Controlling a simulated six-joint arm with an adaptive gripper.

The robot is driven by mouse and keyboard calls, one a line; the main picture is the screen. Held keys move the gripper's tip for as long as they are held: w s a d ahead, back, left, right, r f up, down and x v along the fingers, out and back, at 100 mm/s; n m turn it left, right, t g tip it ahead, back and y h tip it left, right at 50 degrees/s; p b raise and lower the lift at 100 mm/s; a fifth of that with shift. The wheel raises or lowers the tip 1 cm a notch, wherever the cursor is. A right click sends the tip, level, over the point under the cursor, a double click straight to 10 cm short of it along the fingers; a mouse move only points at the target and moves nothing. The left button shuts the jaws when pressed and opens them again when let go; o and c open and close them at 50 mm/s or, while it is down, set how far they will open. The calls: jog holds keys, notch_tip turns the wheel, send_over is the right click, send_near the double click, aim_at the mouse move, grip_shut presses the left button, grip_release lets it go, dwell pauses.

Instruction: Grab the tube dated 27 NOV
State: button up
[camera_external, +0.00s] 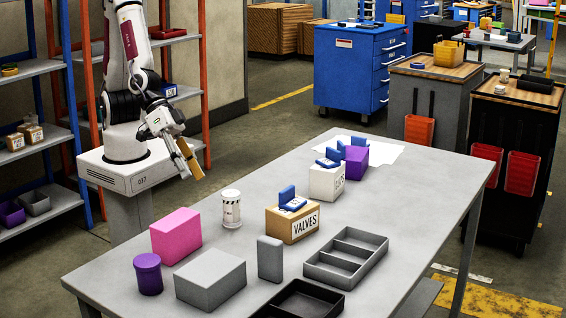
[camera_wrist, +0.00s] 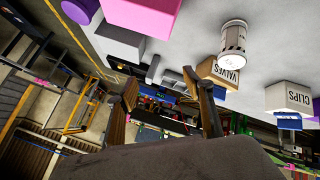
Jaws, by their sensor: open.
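A white tube (camera_external: 231,209) with a banded label stands upright on the grey table, between the pink box and the VALVES box. The wrist view also shows the white tube (camera_wrist: 233,40) at the upper right; its print is too small to read. A purple lidded cylinder (camera_external: 148,274) stands at the table's near left; I can read no date on it. My gripper (camera_external: 188,160) is above and beyond the table's left edge, up and left of the white tube and apart from it. In the wrist view my gripper (camera_wrist: 165,105) has its fingers spread with nothing held.
On the table stand a pink box (camera_external: 175,235), a grey box (camera_external: 210,280), a small grey block (camera_external: 270,258), a VALVES box (camera_external: 292,222) with blue items on top, a white CLIPS box (camera_external: 326,182), a grey divided tray (camera_external: 346,282) and a black tray (camera_external: 272,310).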

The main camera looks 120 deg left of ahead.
aim_at(223, 193)
jog(key=a+f+y, duration=0.1)
jog(key=f+y, duration=0.1)
jog(key=f, duration=0.1)
jog(key=a+f+n+t+y, duration=0.1)
jog(key=a+f+y, duration=0.1)
jog(key=f, duration=0.2)
jog(key=a+f+n+y, duration=0.1)
jog(key=a+f+y, duration=0.1)
jog(key=f, duration=0.1)
jog(key=shift+s+a+f+t, duration=0.1)
jog(key=shift+s+f+t, duration=0.15)
jog(key=shift+f+t, duration=0.15)
jog(key=shift+s+a+f+t+y, duration=0.2)
jog(key=shift+s+a+t+y, duration=0.3)
jog(key=shift+a+y, duration=0.45)
jog(key=shift+s+a+r+t+y, duration=0.1)
jog(key=shift+s+a+t+y, duration=0.25)
jog(key=shift+s+y, duration=0.35)
jog(key=shift+s+a+r+m+t+y, duration=0.3)
jog(key=shift+s+a+r+t+y, duration=0.15)
jog(key=shift+s+a+r+y, duration=0.1)
jog(key=shift+w, duration=0.15)
